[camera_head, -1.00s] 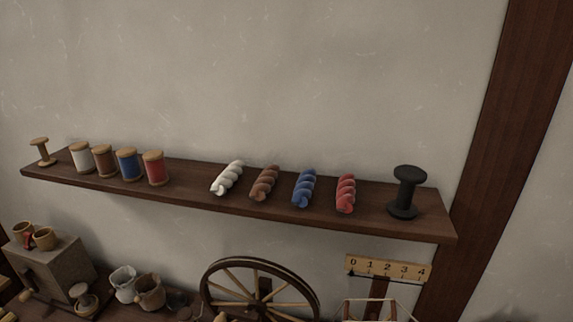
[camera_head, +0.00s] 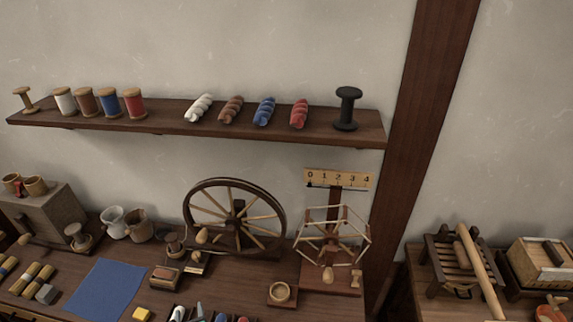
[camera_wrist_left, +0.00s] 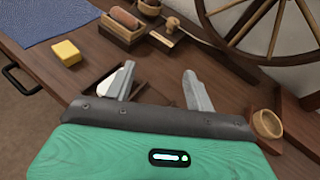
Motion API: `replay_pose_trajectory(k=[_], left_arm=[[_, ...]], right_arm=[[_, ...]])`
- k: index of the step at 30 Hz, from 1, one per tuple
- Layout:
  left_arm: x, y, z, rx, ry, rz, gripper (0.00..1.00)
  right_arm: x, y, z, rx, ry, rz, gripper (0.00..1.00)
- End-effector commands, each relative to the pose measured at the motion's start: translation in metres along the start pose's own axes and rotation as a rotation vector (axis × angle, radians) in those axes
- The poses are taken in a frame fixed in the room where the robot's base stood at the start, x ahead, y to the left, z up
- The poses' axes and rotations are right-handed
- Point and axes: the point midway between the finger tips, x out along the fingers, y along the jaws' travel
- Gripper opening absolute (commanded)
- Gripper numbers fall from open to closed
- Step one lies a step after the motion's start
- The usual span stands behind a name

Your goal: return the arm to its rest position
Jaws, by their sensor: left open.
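My left gripper (camera_wrist_left: 160,85) shows in the left wrist view with its two grey fingers spread apart and nothing between them. It is above the wooden bench (camera_head: 235,272), between a yellow block (camera_wrist_left: 66,53) and a small round wooden bowl (camera_wrist_left: 267,124). A tray with a white item (camera_wrist_left: 128,70) shows partly behind one finger. In the head view only a small grey tip shows at the bottom edge, among white, blue and red items cut off by the frame. The rest of the arm is hidden. My right gripper is in neither view.
A spinning wheel (camera_head: 235,218) and a yarn winder (camera_head: 331,240) stand at the bench's back. A blue cloth (camera_head: 105,290) lies at left. Above, a wall shelf (camera_head: 170,125) holds several spools and twisted skeins. A second table (camera_head: 425,300) with wooden tools stands at right.

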Motion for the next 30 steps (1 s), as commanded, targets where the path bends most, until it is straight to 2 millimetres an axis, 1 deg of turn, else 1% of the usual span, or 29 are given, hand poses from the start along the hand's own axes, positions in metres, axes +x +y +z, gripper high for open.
replay_pose_trajectory(k=[3, 8, 11, 14, 17, 18, 20, 22, 25, 27, 30], left_arm=[[-0.005, 0.011, 0.017, -0.112, -0.035, 0.044, 0.55], [-0.016, 0.029, 0.039, -0.305, -0.085, 0.113, 0.55], [-0.026, 0.042, 0.054, -0.456, -0.118, 0.163, 0.55], [-0.041, 0.056, 0.07, -0.651, -0.153, 0.221, 0.55], [-0.063, 0.072, 0.086, -0.911, -0.185, 0.295, 0.55], [-0.073, 0.077, 0.09, -1.028, -0.192, 0.329, 0.55], [-0.09, 0.083, 0.095, -1.204, -0.193, 0.378, 0.55], [-0.11, 0.086, 0.097, -1.403, -0.179, 0.441, 0.55], [-0.142, 0.082, 0.097, -1.671, -0.133, 0.541, 0.55], [-0.165, 0.074, 0.095, -1.84, -0.08, 0.62, 0.55], [-0.196, 0.061, 0.093, -2.017, 0.0, 0.727, 0.55]], right_arm=[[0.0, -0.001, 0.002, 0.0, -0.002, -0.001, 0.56], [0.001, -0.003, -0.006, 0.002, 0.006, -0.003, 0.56], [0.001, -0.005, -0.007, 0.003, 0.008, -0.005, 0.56], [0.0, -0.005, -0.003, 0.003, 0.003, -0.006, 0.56], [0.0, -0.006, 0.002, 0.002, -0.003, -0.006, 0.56], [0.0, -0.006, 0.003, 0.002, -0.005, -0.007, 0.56], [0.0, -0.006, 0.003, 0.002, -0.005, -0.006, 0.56], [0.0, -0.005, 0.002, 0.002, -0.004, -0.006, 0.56], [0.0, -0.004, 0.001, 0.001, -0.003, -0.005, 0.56], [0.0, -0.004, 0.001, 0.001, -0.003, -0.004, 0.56], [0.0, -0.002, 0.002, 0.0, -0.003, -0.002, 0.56]])
